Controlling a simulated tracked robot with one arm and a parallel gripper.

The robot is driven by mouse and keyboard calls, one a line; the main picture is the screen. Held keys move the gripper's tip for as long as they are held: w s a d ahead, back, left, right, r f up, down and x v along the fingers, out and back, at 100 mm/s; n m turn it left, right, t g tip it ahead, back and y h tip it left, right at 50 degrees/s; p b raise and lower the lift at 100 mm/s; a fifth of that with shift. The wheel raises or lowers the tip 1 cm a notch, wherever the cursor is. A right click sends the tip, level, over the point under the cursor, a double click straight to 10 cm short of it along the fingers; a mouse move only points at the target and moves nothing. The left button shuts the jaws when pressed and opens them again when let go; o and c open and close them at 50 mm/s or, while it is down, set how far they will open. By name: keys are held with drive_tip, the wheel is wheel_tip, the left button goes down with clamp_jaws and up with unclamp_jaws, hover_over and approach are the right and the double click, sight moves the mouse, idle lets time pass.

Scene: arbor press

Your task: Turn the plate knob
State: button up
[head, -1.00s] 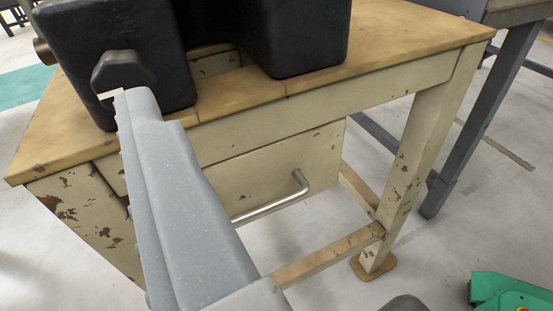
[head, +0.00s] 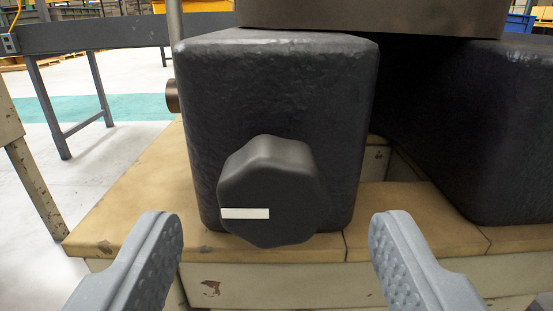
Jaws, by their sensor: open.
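The plate knob (head: 280,183) is a black, lobed knob on the front face of the press's black cast base (head: 290,85). A white stripe (head: 245,213) on it lies level, running from near its middle to its left edge. My gripper (head: 275,238) is open, with one grey finger at the lower left and the other at the lower right. The knob is between and beyond the fingertips, slightly above them in the picture. Neither finger touches it.
The press stands on a worn wooden-topped bench (head: 130,205) with its front edge just below the knob. A second black base leg (head: 500,130) is at the right. A brown round part (head: 172,96) sticks out at the base's left side.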

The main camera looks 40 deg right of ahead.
drive_tip(key=shift+x, duration=1.05)
drive_tip(key=shift+c, duration=0.3)
drive_tip(key=c, duration=0.9)
drive_tip(key=shift+d, duration=0.4)
drive_tip(key=shift+a, duration=0.25)
drive_tip(key=shift+m, duration=0.4)
